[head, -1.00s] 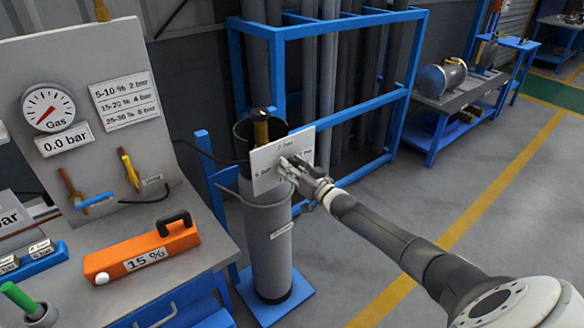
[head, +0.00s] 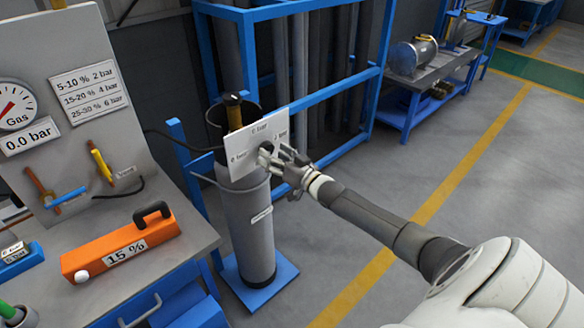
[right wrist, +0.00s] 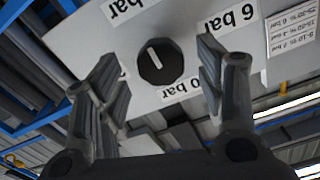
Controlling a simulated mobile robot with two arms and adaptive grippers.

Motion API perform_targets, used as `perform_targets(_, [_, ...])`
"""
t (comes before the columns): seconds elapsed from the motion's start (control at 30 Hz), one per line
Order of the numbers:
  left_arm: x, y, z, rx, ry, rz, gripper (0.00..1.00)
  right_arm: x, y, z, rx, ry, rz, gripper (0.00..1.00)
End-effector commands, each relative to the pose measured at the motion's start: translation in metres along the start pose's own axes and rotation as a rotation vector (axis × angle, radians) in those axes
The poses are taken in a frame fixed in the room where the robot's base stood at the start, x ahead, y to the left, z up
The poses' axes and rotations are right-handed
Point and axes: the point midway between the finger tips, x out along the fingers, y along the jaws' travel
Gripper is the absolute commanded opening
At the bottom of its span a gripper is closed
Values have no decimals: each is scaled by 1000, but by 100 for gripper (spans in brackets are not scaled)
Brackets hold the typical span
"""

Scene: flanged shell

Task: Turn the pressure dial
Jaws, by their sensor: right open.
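The pressure dial (head: 265,148) is a black round knob on a white panel (head: 240,158) fixed at the top of a grey cylinder. It also shows in the right wrist view (right wrist: 161,62), with a white mark toward its upper left. Bar labels surround it; one reads 6 bar (right wrist: 231,20), and a 0 bar label (right wrist: 182,90) lies below it. My right gripper (head: 276,156) is in front of the panel. Its fingers are open, one on each side of the knob in the wrist view, with no visible contact. My left gripper is not in view.
A gas gauge (head: 12,106) above a 0.0 bar label stands on the left board, near a percent-to-bar chart (head: 90,90). An orange 15 % block (head: 120,245) lies on the bench. A blue rack (head: 320,95) stands behind the cylinder.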

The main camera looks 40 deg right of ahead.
Motion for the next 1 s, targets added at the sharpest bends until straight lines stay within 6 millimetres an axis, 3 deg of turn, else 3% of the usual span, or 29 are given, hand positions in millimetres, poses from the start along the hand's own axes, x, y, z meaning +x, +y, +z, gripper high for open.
perform_targets(0.53, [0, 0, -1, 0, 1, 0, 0, -74, 0, 2, 1, -4, 1, 63])
perform_targets(1.0, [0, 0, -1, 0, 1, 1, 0, -86, 0, 0, -1, -1, 1, 63])
